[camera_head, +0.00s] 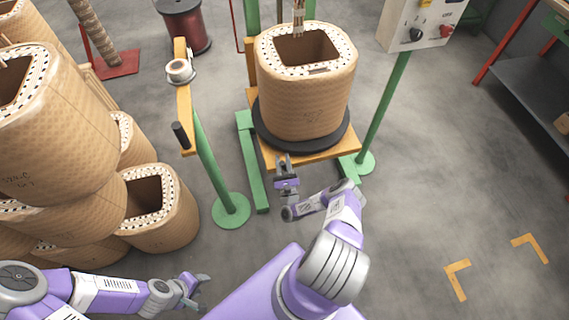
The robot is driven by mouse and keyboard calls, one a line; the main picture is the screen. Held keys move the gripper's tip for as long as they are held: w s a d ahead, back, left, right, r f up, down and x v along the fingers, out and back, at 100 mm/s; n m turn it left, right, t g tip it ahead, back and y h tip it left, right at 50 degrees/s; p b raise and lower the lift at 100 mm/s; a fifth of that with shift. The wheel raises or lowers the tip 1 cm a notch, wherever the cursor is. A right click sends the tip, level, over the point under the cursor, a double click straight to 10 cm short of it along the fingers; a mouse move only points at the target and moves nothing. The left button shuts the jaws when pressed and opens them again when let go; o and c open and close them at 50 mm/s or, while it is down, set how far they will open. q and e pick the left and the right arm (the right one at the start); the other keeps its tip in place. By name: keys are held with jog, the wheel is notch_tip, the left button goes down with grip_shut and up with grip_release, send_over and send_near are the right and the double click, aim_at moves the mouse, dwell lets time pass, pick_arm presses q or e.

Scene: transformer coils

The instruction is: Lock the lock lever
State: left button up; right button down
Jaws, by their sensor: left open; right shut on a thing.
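A turntable (268,143) with a black round plate and a yellow base carries a large brown coil (307,103). My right gripper (284,163) is at the front edge of the yellow base, below the black plate. It is shut on a small part there, which I take to be the lock lever; the fingers mostly hide it, and its angle cannot be told. My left gripper (201,290) is open and empty, low at the left over the floor, well apart from the turntable.
Several brown coils (163,226) are stacked at the left. A green post (208,170) with a yellow arm and black handle stands left of the turntable. A control box (416,25) on another post stands right. The floor at the right front is clear.

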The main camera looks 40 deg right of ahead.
jog(key=shift+s+d+r+m+g+h, duration=0.2)
jog(key=shift+d+m+g+h, duration=0.3)
jog(key=shift+m, duration=0.6)
jog(key=shift+d, duration=0.1)
jog(key=c, duration=0.9)
grip_release()
jog(key=shift+f, duration=0.1)
jog(key=shift+s, duration=0.1)
jog(key=v, duration=0.7)
jog(key=shift+s+f+p, duration=0.1)
jog(key=shift+s+p, duration=0.1)
jog(key=shift+p, duration=0.1)
